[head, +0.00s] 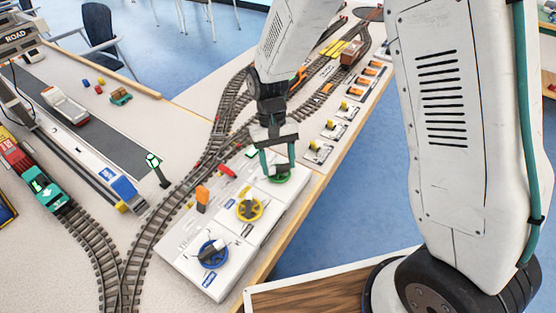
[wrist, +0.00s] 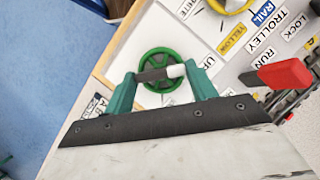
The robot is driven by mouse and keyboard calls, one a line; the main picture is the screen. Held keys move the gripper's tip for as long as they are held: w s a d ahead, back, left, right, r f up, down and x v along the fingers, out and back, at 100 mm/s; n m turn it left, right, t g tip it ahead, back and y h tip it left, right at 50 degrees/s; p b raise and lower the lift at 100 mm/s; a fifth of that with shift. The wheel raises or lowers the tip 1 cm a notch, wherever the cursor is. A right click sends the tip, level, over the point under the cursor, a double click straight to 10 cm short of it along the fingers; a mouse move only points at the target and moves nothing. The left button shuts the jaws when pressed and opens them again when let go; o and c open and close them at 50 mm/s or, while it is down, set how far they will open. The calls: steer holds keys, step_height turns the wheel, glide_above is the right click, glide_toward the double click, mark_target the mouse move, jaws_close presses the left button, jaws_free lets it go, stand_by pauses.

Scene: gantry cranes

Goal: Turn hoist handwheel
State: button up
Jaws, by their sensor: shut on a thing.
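A green handwheel (head: 284,179) lies at the far end of a white control panel (head: 262,236). In the wrist view the green handwheel (wrist: 164,53) has a rim, spokes and a crank handle (wrist: 160,73) with a grey and a white part. My gripper (head: 278,170) reaches down onto it. In the wrist view the green fingers of my gripper (wrist: 162,80) stand on either side of the handle and are shut on it. A yellow handwheel (head: 249,209) and a blue handwheel (head: 212,253) are nearer on the same panel. I cannot read which label names the hoist.
An orange lever (head: 203,196) stands on the panel's left part. A red handle (wrist: 286,73) is right of my gripper in the wrist view. Model railway tracks (head: 160,215) run left of the panel. A row of small switch plates (head: 318,151) continues beyond it. The table edge is close on the right.

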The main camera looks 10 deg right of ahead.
steer(key=o, duration=1)
steer(key=shift+v, duration=3.95)
